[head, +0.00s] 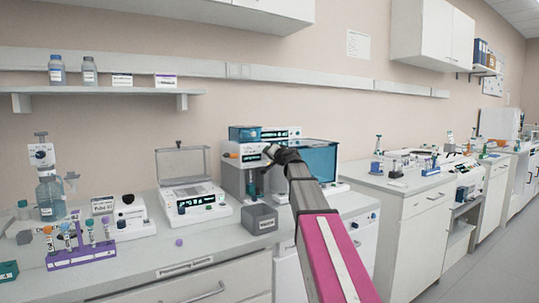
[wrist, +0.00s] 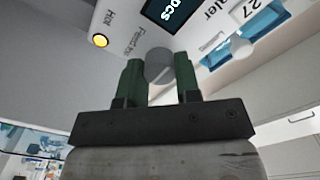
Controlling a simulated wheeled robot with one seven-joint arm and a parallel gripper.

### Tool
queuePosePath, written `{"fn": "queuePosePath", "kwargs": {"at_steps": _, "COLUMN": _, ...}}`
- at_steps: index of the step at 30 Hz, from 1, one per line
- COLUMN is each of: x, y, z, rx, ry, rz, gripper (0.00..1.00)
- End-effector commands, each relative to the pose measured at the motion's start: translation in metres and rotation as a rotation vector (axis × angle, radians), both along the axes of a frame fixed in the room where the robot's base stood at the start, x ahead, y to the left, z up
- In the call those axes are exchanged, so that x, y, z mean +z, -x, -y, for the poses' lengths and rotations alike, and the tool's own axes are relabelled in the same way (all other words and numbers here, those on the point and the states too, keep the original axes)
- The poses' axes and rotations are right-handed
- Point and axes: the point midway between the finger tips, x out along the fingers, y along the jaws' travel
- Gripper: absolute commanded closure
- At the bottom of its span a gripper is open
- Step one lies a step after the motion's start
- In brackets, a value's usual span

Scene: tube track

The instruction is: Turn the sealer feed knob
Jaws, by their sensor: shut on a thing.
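The grey round feed knob (wrist: 158,62) stands out from this panel, below a dark display (wrist: 170,12). My gripper (wrist: 160,72) has its two green fingers on either side of the knob and is shut on it. A pale pointer line shows on the knob's face. In the head view, my arm reaches to the sealer (head: 231,172) at the back of the bench, and my gripper (head: 268,153) partly hides its front; the knob cannot be made out there.
A yellow-lit button (wrist: 100,41) sits left of the knob in the wrist view. A grey bin (head: 261,219) stands on the bench below my arm. A purple tube rack (head: 82,257) and a bottle dispenser (head: 50,197) stand at the left.

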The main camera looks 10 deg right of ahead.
Motion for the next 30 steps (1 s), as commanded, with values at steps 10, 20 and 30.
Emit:
{"fn": "queuePosePath", "kwargs": {"at_steps": 10, "x": -0.0013, "y": 0.0011, "z": -0.0003, "rx": 0.001, "ry": -0.012, "rz": -0.008, "gripper": 0.93}}
{"fn": "queuePosePath", "kwargs": {"at_steps": 20, "x": -0.0009, "y": 0.0009, "z": -0.0001, "rx": 0.001, "ry": -0.011, "rz": -0.006, "gripper": 0.44}}
{"fn": "queuePosePath", "kwargs": {"at_steps": 30, "x": -0.0006, "y": 0.0066, "z": 0.0023, "rx": 0.000, "ry": -0.012, "rz": -0.005, "gripper": 0.44}}
